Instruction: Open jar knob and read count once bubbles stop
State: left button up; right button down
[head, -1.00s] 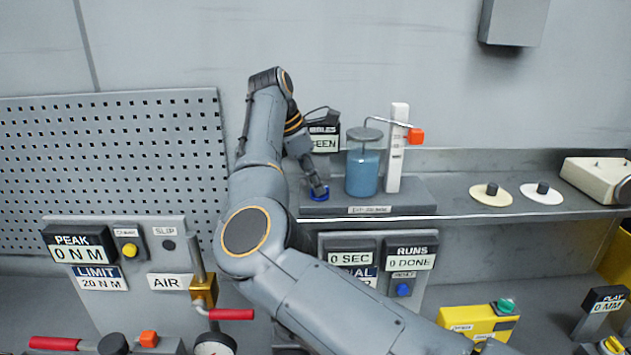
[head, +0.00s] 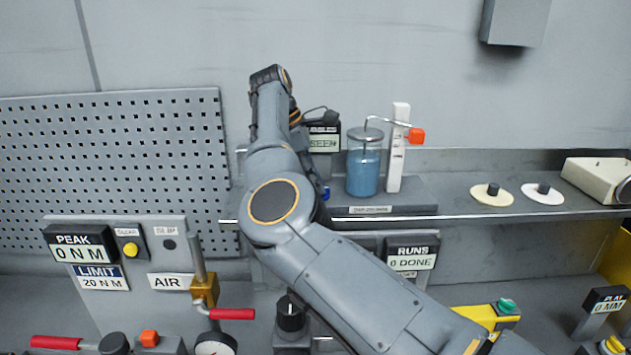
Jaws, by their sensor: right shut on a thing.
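The glass jar (head: 363,172) with blue liquid stands on the grey stand (head: 400,196) on the shelf, next to a white upright post. A small blue knob (head: 326,193) sits at the left end of the stand, mostly covered by my right arm. My right gripper (head: 322,187) is shut on the blue knob, largely hidden behind my forearm. A bubbles display (head: 323,143) behind it reads "SEEN", its top line partly covered. The runs display (head: 411,257) below the shelf reads "0 DONE". My left gripper is out of view.
The torque panel (head: 120,260) at left carries a peak display, an air label and a red-handled valve (head: 232,314). A black knob (head: 290,316) stands below my arm. Two pale discs (head: 491,195) lie on the shelf at right. A yellow box (head: 485,317) is lower right.

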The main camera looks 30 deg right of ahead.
jog(key=c, duration=1.4)
grip_release()
jog(key=shift+r, duration=0.1)
jog(key=shift+n, duration=0.3)
